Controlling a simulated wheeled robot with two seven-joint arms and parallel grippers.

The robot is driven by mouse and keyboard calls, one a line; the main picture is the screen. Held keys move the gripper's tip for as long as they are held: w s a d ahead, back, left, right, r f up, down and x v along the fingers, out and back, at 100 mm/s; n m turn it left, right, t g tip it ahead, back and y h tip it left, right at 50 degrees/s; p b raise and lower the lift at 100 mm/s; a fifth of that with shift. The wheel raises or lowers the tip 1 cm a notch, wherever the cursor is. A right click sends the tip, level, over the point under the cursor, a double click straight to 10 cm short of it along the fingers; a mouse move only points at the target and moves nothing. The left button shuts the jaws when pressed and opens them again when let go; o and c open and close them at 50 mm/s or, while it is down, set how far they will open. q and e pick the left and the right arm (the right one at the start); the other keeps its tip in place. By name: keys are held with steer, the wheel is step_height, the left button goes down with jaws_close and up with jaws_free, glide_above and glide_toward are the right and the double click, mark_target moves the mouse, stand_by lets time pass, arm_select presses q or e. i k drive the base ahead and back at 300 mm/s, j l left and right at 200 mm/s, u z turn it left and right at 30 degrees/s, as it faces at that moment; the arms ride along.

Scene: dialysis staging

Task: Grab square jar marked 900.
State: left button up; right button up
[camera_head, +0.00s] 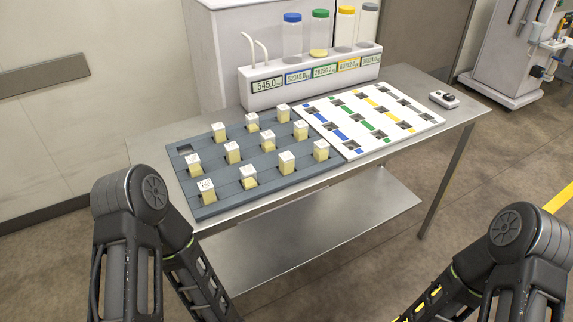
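Several small square jars with white caps and pale yellow contents stand upright in slots of a grey tray (222,203) on the table. Among them are a front-left jar (207,196), a jar on the left (194,168), a front-middle jar (248,183) and a front-right jar (321,154). Dark marks show on some caps, but they are too small to read, so I cannot tell which jar is marked 900. Both my arms show at the bottom, left and right, short of the tray. Neither gripper is in view.
A white board (340,146) with coloured slots lies right of the tray. Behind stands a white rack (262,100) with number displays and several capped bottles. A small grey-white device (444,99) lies on the steel table (420,84). A lower shelf (330,225) is clear.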

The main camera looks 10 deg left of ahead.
mark_target(285, 160)
steer(key=z, duration=1.95)
steer(key=k+j, duration=0.85)
steer(key=k, duration=0.15)
